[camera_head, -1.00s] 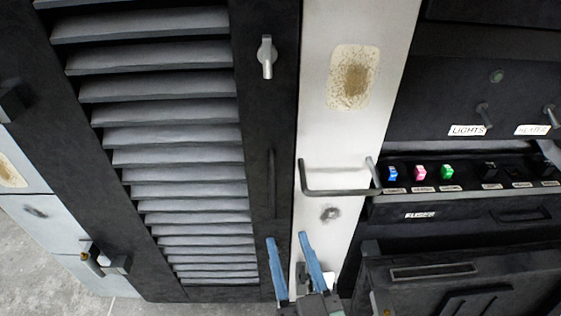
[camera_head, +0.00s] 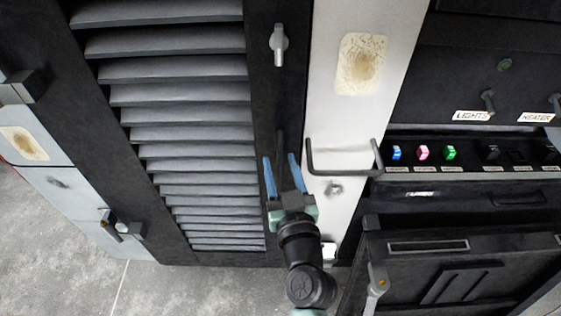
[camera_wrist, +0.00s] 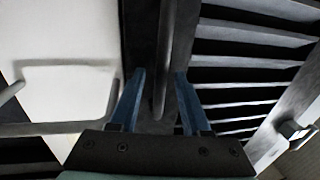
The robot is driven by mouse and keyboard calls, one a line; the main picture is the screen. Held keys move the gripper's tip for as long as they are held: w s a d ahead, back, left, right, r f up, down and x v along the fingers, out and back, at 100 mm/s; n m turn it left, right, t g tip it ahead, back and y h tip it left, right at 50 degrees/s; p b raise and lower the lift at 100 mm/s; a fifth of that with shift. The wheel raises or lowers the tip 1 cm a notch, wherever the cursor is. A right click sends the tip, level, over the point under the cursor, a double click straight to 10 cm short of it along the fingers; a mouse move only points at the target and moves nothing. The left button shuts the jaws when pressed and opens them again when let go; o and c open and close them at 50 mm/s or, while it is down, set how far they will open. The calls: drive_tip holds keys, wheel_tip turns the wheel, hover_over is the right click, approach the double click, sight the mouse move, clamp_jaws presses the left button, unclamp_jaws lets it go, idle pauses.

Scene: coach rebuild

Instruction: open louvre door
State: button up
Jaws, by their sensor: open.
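The louvre door (camera_head: 92,147) is a dark frame with grey slats, and it looks shut. A grey turn latch (camera_head: 278,44) hangs pointing down near the top of its right stile. A dark vertical bar handle (camera_head: 280,150) is on the same stile below the latch. My gripper (camera_head: 281,166) is open, its blue fingers at the lower part of this handle. In the wrist view the handle (camera_wrist: 165,60) runs down between the two open fingers (camera_wrist: 158,90), apart from both. The lower end of the handle is hidden by my gripper in the head view.
A white panel (camera_head: 335,120) right of the door carries a dark bar handle (camera_head: 340,172) close to my gripper. Further right is a black console with coloured switches (camera_head: 423,153). Hinges (camera_head: 22,86) sit at the left edge. Grey floor (camera_head: 60,270) is free below left.

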drive_tip(key=shift+w, duration=0.15)
clamp_jaws()
idle(1.4)
